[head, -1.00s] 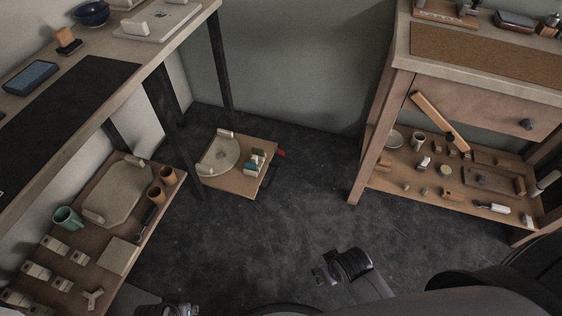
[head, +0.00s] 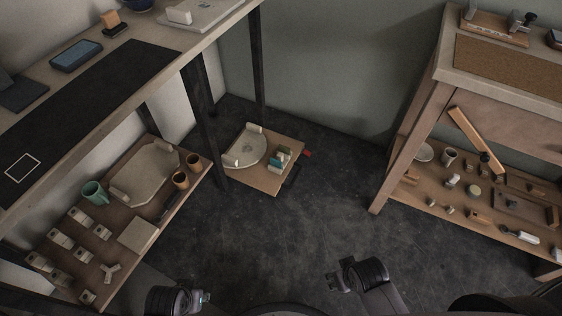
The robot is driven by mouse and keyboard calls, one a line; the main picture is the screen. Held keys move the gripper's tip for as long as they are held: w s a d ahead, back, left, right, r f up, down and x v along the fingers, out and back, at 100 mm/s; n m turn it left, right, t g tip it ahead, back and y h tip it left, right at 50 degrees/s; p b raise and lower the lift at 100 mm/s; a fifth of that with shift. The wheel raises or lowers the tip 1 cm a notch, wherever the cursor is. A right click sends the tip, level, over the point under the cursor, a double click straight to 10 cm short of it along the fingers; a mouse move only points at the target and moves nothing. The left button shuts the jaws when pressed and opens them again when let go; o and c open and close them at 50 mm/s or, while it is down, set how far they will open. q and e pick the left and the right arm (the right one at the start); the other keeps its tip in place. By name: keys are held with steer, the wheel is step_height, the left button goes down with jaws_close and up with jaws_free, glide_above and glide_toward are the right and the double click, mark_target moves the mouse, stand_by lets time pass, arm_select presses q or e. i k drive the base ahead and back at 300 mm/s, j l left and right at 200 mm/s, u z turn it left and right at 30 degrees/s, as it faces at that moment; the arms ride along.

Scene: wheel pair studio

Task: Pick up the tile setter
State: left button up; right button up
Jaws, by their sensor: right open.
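I cannot tell for sure which piece is the tile setter. A small pale three-armed piece (head: 110,272) lies at the front of the left lower shelf (head: 147,259), and several pale notched blocks, such as one block (head: 77,214), stand behind it and to its left. My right gripper (head: 334,281) is open and empty over the dark floor at bottom centre, well right of that shelf. My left gripper (head: 203,299) shows only partly at the bottom edge, to the right of the shelf; its fingers are not clear.
A green mug (head: 95,192), a pale slab (head: 138,235) and brown cups (head: 181,180) share the left shelf. A low wheeled board (head: 262,184) stands on the floor. The right bench (head: 497,87) has a crowded lower shelf (head: 420,190). The floor (head: 300,240) between is clear.

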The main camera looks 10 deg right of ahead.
mark_target(283, 157)
steer(key=i+j+u, duration=0.1)
steer(key=u, duration=3.35)
steer(key=i+l+u, duration=0.4)
steer(key=i+l, duration=0.2)
steer(key=k+l, duration=0.1)
steer(key=k, duration=0.55)
steer(key=k+l, duration=0.1)
steer(key=k, duration=0.6)
steer(key=z, duration=2.75)
steer(key=l, duration=0.1)
